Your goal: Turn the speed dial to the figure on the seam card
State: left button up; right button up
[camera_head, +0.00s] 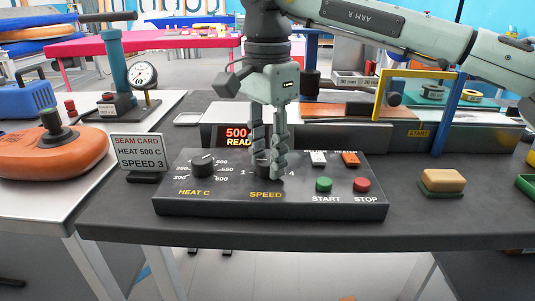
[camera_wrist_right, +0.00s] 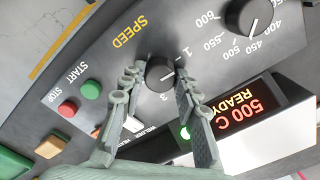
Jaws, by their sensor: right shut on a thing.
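The seam card (camera_head: 140,151) stands left of the control panel (camera_head: 225,205) and reads "HEAT 500 C, SPEED 3". The black speed dial (camera_head: 262,165) is on the panel above the yellow SPEED label, mostly hidden by my fingers in the head view. In the right wrist view the dial (camera_wrist_right: 160,73) shows a white mark, with figures 1 and 3 beside it; I cannot tell exactly which figure the mark meets. My right gripper (camera_head: 270,172) points down, its fingers shut on the dial from both sides. My left gripper is not in view.
The heat dial (camera_head: 203,163) sits left of the speed dial. Green START (camera_head: 323,184) and red STOP (camera_head: 361,184) buttons are to the right. A display (camera_head: 237,137) behind reads "500 C READY". A yellow block (camera_head: 442,182) lies right of the panel.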

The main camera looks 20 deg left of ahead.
jog(key=shift+m, duration=1.1)
jog(key=m, duration=0.2)
jog(key=shift+m, duration=0.3)
jog(key=m, duration=0.2)
jog(key=shift+m, duration=0.4)
jog(key=m, duration=0.2)
jog(key=shift+m+b, duration=0.4)
jog(key=m, duration=0.4)
jog(key=shift+b, duration=0.35)
jog(key=shift+m, duration=0.7)
jog(key=m+b, duration=0.1)
jog(key=m, duration=0.4)
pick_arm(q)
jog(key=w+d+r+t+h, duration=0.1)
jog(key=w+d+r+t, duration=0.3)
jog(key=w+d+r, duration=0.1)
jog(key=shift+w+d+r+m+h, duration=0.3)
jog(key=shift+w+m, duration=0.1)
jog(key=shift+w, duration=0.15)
pick_arm(e)
jog(key=shift+m, duration=1.2)
